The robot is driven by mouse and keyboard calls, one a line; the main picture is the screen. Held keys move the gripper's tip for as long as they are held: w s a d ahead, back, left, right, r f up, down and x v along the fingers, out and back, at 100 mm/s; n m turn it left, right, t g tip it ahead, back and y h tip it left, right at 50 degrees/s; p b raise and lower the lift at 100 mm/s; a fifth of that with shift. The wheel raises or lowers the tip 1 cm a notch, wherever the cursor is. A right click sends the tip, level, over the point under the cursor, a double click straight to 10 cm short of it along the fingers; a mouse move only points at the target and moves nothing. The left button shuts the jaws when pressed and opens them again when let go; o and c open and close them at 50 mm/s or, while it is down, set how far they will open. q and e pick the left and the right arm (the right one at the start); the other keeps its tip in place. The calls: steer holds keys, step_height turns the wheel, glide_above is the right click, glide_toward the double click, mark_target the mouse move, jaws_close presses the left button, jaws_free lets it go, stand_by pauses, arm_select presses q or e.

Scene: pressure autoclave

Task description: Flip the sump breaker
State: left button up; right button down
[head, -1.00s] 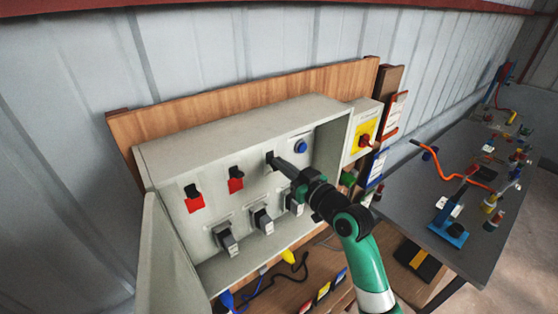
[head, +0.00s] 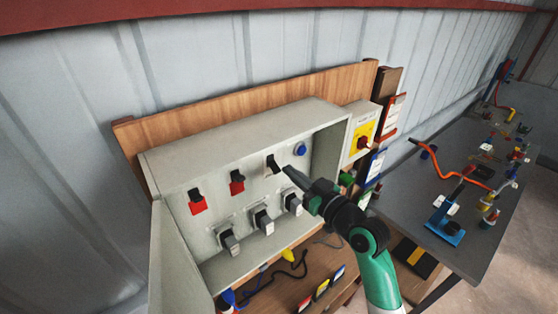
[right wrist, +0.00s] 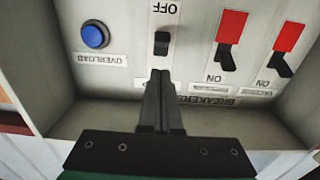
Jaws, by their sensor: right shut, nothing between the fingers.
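The breaker nearest my right gripper (head: 287,171) is the rightmost of three in the upper row of the grey panel box (head: 235,138). Its dark lever (right wrist: 162,43) sits by a white OFF strip in the right wrist view; no red shows there. The other two breakers (head: 197,203) (head: 237,184) show red patches, with ON markings by their levers in the wrist view. I cannot read which is the sump breaker. My right gripper is shut and empty, its tips (right wrist: 160,76) just short of the rightmost lever and apparently apart from it. My left gripper is not in view.
A blue overload button (head: 300,149) is right of the breaker. Several grey switches or plugs (head: 262,218) line the row below. The box's open door (head: 178,260) stands at left. A yellow and red isolator (head: 363,140) is at right, by a cluttered bench (head: 400,190).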

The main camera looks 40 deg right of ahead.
steer(key=shift+s+a+p, duration=0.15)
steer(key=shift+s+p, duration=0.5)
steer(key=shift+s, duration=1.7)
